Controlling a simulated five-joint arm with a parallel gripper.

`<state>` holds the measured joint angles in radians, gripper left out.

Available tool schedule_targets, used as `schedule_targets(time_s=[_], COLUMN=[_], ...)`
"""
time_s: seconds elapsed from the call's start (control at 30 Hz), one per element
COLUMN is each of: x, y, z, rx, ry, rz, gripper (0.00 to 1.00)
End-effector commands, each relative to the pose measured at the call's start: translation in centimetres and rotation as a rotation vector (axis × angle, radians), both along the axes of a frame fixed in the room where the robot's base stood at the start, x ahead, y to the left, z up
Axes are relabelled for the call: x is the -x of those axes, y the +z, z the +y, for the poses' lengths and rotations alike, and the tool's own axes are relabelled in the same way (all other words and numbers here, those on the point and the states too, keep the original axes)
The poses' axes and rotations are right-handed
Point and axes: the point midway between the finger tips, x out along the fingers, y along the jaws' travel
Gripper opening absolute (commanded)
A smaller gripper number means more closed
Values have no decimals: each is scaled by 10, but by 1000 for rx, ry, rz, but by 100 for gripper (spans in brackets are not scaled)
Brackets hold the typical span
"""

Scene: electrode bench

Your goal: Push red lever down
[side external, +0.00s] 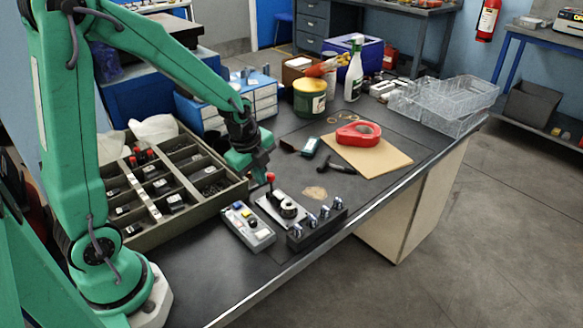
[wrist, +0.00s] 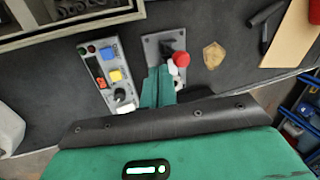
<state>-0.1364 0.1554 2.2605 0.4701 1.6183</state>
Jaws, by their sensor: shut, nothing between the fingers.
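The red lever (side external: 270,177) is a round red knob on a short stem that stands up from a light grey plate (side external: 267,208) on the dark bench. In the wrist view the red knob (wrist: 181,59) is just right of my fingertips, with the grey plate (wrist: 151,46) behind it. My gripper (side external: 262,172) is shut and empty, pointing down close beside the knob. It also shows in the wrist view (wrist: 160,76), its green fingers together. I cannot tell whether the fingers touch the knob.
A grey button box (side external: 247,226) lies left of the plate, and a black rack (side external: 316,228) with several metal pieces lies in front. A compartment tray (side external: 240,190) is at left.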

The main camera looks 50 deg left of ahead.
Motion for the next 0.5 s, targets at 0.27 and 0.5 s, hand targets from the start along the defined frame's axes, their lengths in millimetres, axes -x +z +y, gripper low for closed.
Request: schedule_targets(time_s=[0.27,0.5], x=[-10,-10], y=[-3,-3], z=[2,2], rx=[0,0], ry=[0,0], rz=[1,1], gripper=[0,0])
